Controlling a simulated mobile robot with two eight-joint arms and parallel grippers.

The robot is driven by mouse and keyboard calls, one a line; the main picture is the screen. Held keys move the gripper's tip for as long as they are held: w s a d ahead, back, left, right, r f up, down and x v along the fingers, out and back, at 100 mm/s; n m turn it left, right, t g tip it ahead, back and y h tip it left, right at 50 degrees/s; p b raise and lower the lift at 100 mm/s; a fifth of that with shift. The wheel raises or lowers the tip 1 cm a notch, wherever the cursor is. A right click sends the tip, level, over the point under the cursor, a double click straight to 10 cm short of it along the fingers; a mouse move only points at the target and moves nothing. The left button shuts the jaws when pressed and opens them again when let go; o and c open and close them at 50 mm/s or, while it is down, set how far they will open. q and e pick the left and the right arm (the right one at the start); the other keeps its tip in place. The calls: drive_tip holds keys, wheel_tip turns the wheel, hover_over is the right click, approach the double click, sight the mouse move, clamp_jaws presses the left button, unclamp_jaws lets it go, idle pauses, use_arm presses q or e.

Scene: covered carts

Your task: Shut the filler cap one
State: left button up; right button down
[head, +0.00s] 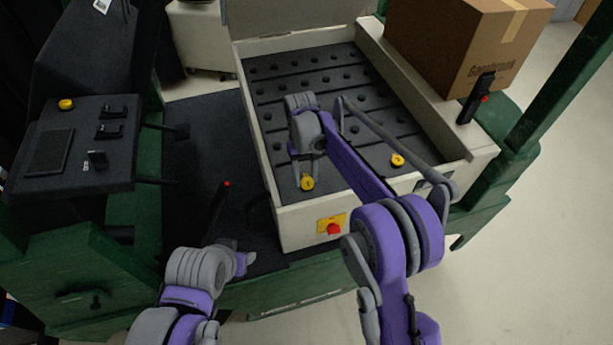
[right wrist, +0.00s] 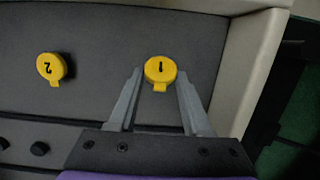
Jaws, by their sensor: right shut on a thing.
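Filler cap one (right wrist: 160,70) is a round yellow cap marked 1 with a small tab, on the dark ribbed deck near its pale rim. It also shows in the head view (head: 307,184) at the deck's near left corner. My right gripper (head: 307,181) reaches down from above with its fingers on either side of the cap, shut on it; its fingers also show in the right wrist view (right wrist: 159,75). Whether the cap is fully seated I cannot tell. My left gripper (head: 246,263) is low on the left, beside the cart, its fingers barely visible.
A second yellow cap (head: 397,160), marked 2 in the wrist view, sits further right on the deck. A red button on a yellow plate (head: 331,227) is on the cart's front. A cardboard box (head: 455,45) stands at the back right, and a black side console (head: 75,145) at the left.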

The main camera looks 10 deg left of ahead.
drive_tip(key=shift+w+a+f+g+h+p, duration=0.2)
drive_tip(key=shift+w+g+h+p, duration=0.15)
drive_tip(key=shift+g, duration=0.55)
drive_tip(key=shift+w+f+g+h+p, duration=0.15)
drive_tip(key=shift+f+g+h+p, duration=0.15)
drive_tip(key=shift+g, duration=0.4)
drive_tip(key=shift+r, duration=0.1)
drive_tip(key=shift+c, duration=1.7)
unclamp_jaws()
